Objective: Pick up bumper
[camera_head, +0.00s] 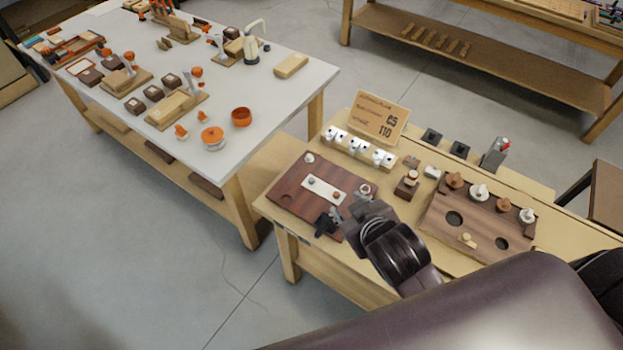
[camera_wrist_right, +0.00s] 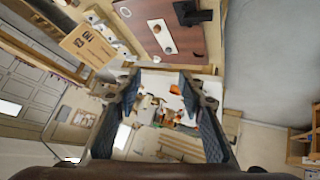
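I cannot tell for certain which part is the bumper. A dark red-brown board (camera_head: 290,192) on the near bench carries a white plate (camera_head: 325,189) with small round knobs on it. A white knob (camera_head: 309,158) sits at the board's far corner, and a pale ring-like part (camera_head: 364,189) sits at its right side. My right gripper (camera_head: 338,216) is over the board's near right part. In the wrist view its two fingers (camera_wrist_right: 158,80) are apart with nothing visibly held between them; the board (camera_wrist_right: 184,42) shows beyond them. My left gripper is not in view.
A black part (camera_head: 324,226) stands at the board's near edge. A wooden fixture (camera_head: 470,240) with several knobs lies to the right. A sign (camera_head: 376,117) and white blocks (camera_head: 357,149) stand behind. A white table (camera_head: 290,92) with orange parts is at the left.

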